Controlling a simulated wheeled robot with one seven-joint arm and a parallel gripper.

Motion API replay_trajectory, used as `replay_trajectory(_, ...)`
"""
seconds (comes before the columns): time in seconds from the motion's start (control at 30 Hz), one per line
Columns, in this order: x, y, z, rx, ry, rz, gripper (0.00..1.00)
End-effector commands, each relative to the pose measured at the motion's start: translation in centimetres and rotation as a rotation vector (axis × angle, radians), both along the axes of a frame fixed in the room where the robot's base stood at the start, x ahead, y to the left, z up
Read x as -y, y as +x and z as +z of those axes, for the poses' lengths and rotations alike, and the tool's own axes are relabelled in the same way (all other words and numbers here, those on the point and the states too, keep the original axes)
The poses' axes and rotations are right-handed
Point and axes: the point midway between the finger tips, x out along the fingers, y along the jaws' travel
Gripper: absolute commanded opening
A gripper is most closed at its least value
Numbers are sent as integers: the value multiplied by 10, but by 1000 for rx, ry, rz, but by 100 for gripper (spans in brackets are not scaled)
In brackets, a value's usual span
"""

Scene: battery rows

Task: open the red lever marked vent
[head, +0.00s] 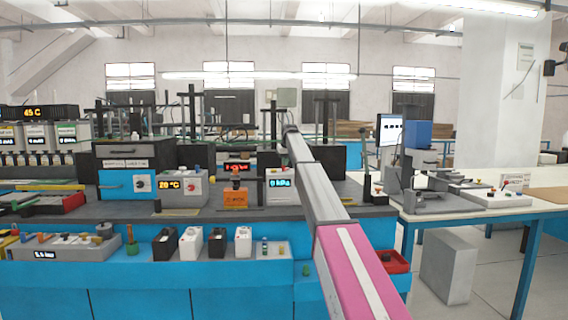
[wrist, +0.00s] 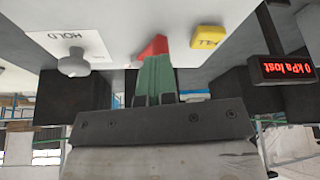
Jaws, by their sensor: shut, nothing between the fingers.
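A small red lever (wrist: 153,46) shows in the wrist view, upper middle, on the underside of a pale panel as pictured. I cannot read a vent mark on it. My gripper (wrist: 155,72) is shut, its green fingertips together right at the lever. They overlap it in the picture and partly hide it; I cannot tell whether they touch. In the head view my arm reaches away over the bench, and its far end (head: 290,130) is too small to show the fingers or the lever.
Equipment crowds the blue bench (head: 150,285) in the head view.

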Motion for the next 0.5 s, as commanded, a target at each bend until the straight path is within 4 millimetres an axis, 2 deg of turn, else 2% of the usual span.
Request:
replay_trajectory(0.27,1,-1,3,0,-2,-1,0)
replay_trajectory(0.5,4,-13,32,1,-1,0,0)
